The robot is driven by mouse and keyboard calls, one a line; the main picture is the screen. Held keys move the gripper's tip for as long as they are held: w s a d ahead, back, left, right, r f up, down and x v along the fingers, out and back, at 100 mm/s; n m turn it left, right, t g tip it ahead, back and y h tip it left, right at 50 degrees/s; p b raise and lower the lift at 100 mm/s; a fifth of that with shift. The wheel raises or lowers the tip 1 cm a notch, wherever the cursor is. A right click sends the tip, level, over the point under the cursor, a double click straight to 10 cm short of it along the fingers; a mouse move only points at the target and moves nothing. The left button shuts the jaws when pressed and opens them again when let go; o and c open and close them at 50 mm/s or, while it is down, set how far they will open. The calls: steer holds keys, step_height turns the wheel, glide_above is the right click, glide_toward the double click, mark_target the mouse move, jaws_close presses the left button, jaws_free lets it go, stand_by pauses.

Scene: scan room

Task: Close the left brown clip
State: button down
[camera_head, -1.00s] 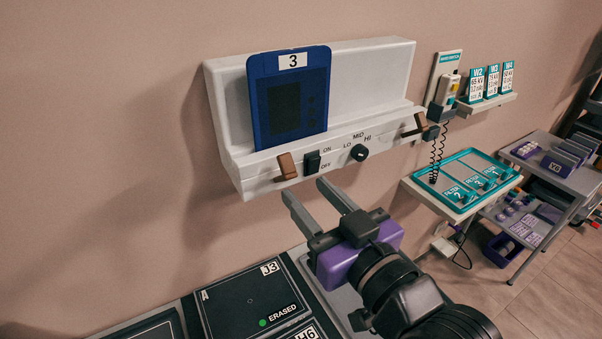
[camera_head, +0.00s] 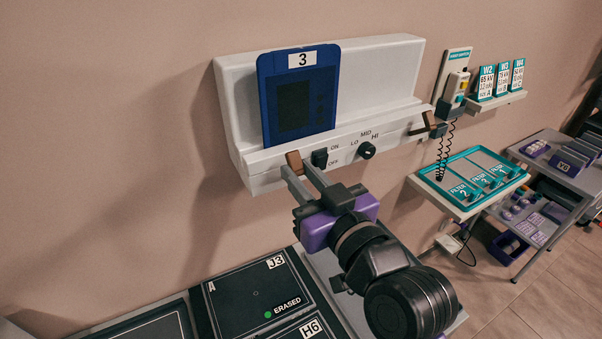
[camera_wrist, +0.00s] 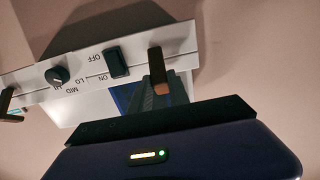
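The left brown clip (camera_head: 294,161) is on the front edge of the white wall shelf (camera_head: 408,62), left of the ON/OFF switch (camera_head: 320,158). In the wrist view the clip (camera_wrist: 157,62) stands upright close to the fingers. The right brown clip (camera_head: 431,124) is at the shelf's far right and sticks outward. A blue panel (camera_head: 268,108) labelled 3 stands on the shelf. My gripper (camera_head: 303,168) is open and empty, with its fingertips just below and right of the left clip. The fingers partly overlap the clip's lower end; I cannot tell whether they touch it.
A LO/MID/HI knob (camera_head: 367,150) sits right of the switch. Dark panels (camera_head: 240,302) lie below my arm. A teal filter tray (camera_head: 430,180) and a corded hand switch (camera_head: 456,88) are to the right. The wall left of the shelf is clear.

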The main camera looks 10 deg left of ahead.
mark_target(295, 157)
steer(key=shift+r+p, duration=0.2)
steer(key=shift+p, duration=0.15)
steer(key=shift+w+r+g+p, duration=0.1)
steer(key=shift+r+g+p, duration=0.2)
steer(key=shift+p, duration=0.6)
steer(key=p, duration=0.1)
steer(key=g+h+p, duration=0.1)
steer(key=p, duration=0.1)
steer(key=shift+w+a+r, duration=0.2)
steer(key=shift+r, duration=0.15)
steer(key=shift+w+a+r+g+h+p, duration=0.1)
steer(key=shift+w+g+h+p, duration=0.15)
steer(key=shift+g+p, duration=0.4)
steer(key=shift+w+a+r+g+h, duration=0.1)
steer(key=shift+w+a+g+h, duration=0.3)
steer(key=shift+g+h, duration=0.45)
